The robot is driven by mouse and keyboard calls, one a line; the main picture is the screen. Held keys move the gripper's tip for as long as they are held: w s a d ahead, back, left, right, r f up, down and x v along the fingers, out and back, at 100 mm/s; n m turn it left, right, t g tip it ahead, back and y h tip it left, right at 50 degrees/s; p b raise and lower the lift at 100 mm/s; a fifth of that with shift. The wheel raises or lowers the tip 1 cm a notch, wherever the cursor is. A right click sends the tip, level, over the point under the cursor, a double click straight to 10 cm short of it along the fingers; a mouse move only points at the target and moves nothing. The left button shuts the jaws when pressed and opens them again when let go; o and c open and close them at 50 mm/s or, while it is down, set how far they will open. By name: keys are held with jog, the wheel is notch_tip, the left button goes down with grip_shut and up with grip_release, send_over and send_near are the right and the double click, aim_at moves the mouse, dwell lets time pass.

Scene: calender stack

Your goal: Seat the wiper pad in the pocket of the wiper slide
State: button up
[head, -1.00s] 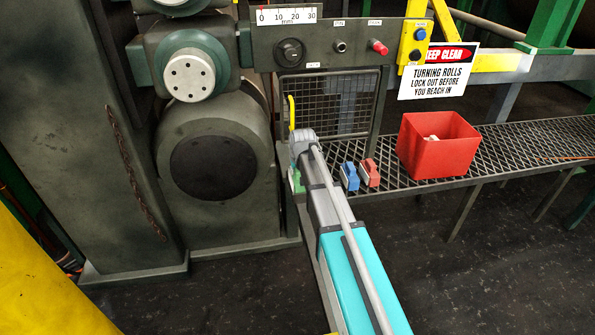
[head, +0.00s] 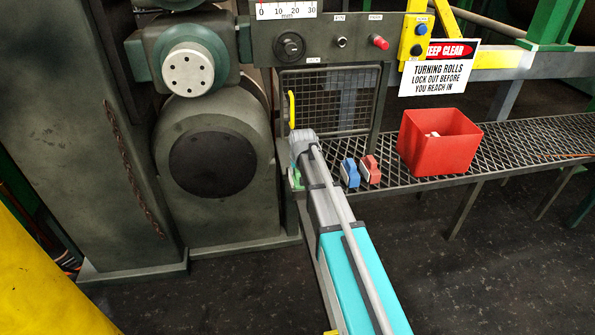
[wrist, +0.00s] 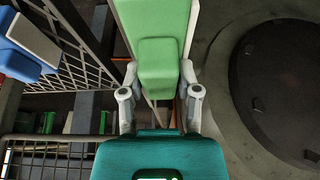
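A green block with a broader green plate (wrist: 158,68), apparently the wiper pad, sits between the fingers of my gripper (wrist: 158,85). The fingers touch or nearly touch its two sides, and it looks gripped. A pale strip runs along the plate's right edge. In the head view my gripper is mostly hidden behind my arm, and only a small bit of green (head: 297,178) shows beside it, at the left end of the grating. I cannot make out the wiper slide or its pocket in either view.
A blue block (head: 349,173) and a red block (head: 370,169) stand on the grating (head: 520,150), right of my arm. A red bin (head: 438,145) holds something white. A mesh guard (head: 335,103) with a yellow handle (head: 292,109) and a round machine housing (head: 213,165) are close by.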

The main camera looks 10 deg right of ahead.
jog(key=o, duration=0.4)
jog(key=shift+r, duration=0.15)
notch_tip(320, 180, up, 11)
jog(key=p, duration=1.2)
jog(key=shift+s+d+r+m+g+h+p, duration=0.15)
jog(key=shift+s+d+r+m+h+p, duration=0.3)
jog(key=shift+s+d+r+m+p, duration=1.4)
jog(key=shift+s+d+r+m+g+h+p, duration=0.2)
jog(key=shift+s+d+r+m+h+p, duration=0.6)
jog(key=shift+d+r+p, duration=1.85)
jog(key=shift+s+d+r+m+g+h+p, duration=0.15)
jog(key=shift+s+d+r+m+p, duration=1.6)
jog(key=shift+r+p, duration=1.4)
jog(key=shift+s+a+r+n, duration=0.15)
jog(key=shift+s+a+n, duration=0.2)
jog(key=shift+a, duration=0.1)
jog(key=s+a+n+g+y+p, duration=0.1)
jog(key=s+a+n, duration=0.1)
jog(key=s+a, duration=0.2)
jog(key=s+a+r+n+g+y+p, duration=0.1)
jog(key=s+a+n, duration=0.2)
jog(key=s, duration=0.6)
jog(key=s+a+r+n+g+p, duration=0.1)
jog(key=s+a+n, duration=0.2)
jog(key=s+a, duration=0.2)
jog(key=shift+s+y, duration=0.4)
jog(key=shift+s, duration=0.4)
